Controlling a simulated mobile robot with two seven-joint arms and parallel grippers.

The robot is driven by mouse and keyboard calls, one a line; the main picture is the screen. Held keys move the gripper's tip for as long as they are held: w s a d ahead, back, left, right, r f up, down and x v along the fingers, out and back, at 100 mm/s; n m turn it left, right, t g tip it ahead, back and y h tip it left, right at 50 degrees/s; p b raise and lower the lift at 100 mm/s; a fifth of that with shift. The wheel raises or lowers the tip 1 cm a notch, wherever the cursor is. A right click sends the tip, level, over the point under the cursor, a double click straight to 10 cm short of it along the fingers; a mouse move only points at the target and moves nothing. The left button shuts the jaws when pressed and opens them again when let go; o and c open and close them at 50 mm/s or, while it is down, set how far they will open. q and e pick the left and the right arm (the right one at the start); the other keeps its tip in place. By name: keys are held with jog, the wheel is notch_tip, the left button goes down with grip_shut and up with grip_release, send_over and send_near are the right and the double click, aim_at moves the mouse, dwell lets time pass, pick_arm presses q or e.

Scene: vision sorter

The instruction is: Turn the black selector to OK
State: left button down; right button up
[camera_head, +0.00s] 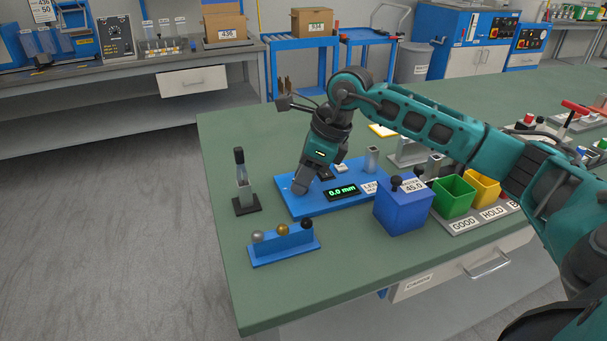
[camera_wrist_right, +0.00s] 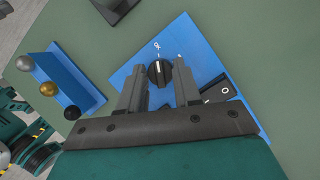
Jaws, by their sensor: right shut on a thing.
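The black selector (camera_wrist_right: 159,73) is a round knob with a pale pointer line on the blue panel (camera_wrist_right: 205,52). In the right wrist view its line points roughly up the picture, towards small white lettering that seems to read OK. My right gripper (camera_wrist_right: 160,76) has one finger on each side of the knob and is shut on it. In the head view my right gripper (camera_head: 300,187) reaches down to the left part of the blue panel (camera_head: 290,206) and hides the selector. My left gripper is not in view.
A display (camera_head: 342,191) on the panel reads 0.0 mm. A black-based stand (camera_head: 246,203) is left of the panel. A blue rack (camera_head: 283,247) with several balls lies in front. A blue box (camera_head: 403,211) and a green bin (camera_head: 454,197) stand right.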

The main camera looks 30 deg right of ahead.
dwell(0.3)
jog(key=o, duration=1)
jog(key=shift+r, duration=0.1)
jog(key=p+v, duration=0.2)
jog(key=v, duration=1)
jog(key=shift+r, duration=0.4)
